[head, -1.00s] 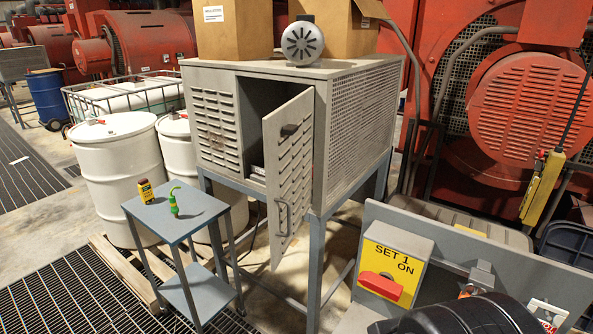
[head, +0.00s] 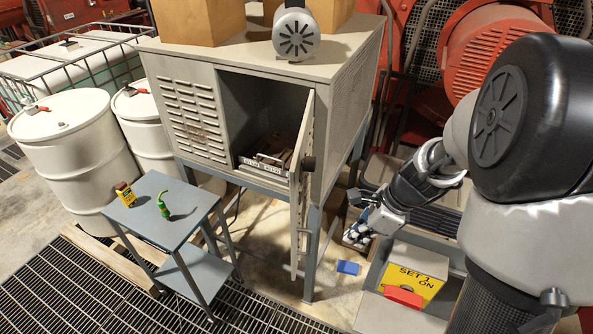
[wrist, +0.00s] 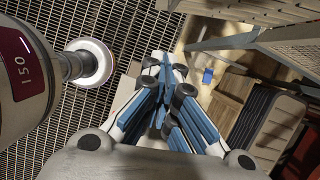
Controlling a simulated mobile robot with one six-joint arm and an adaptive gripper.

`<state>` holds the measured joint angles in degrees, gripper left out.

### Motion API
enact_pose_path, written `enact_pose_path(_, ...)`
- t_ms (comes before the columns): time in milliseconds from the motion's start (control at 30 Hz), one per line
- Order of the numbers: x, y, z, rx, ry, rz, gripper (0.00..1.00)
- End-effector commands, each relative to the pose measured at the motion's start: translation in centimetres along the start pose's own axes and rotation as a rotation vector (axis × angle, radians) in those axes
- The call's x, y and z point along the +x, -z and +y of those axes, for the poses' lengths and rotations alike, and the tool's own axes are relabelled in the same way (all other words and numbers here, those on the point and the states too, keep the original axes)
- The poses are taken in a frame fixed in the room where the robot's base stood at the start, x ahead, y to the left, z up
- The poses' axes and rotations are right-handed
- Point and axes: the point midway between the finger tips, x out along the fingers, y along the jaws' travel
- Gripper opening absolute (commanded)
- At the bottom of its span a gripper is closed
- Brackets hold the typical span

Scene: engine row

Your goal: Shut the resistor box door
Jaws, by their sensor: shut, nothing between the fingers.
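The grey resistor box (head: 190,115) stands on a blue-grey frame. Its right-hand door (head: 303,190) is hinged at the box's right side and stands open, seen nearly edge-on, with a dark knob and a handle on its outer face. The box's dark inside shows, with parts on its floor. My gripper (head: 357,228) is in the open space to the right of the door, apart from it, pointing down and left. In the wrist view my gripper (wrist: 165,68) shows blue fingers closed together with nothing between them.
A small table (head: 165,210) with a yellow item and a green item stands in front left, beside white drums (head: 75,140). The yellow SET 1 switch box (head: 415,285) is below my gripper. A small blue object (head: 347,267) lies on the floor.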

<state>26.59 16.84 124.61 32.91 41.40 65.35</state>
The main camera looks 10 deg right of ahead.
Motion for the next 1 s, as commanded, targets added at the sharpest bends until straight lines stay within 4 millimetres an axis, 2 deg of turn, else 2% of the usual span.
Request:
enact_pose_path(133,0.5,0.5,-0.5,0.073,-0.005,-0.007,0.00)
enact_pose_path(267,2.2,0.5,-0.4,0.072,-0.007,-0.007,0.00)
enact_pose_path(667,10.6,0.5,-0.3,0.069,-0.009,-0.006,0.00)
enact_pose_path(800,11.0,-1.7,-0.5,0.063,-0.005,-0.007,0.00)
enact_pose_path(1000,11.6,-3.1,-0.6,0.066,-0.004,-0.006,0.00)
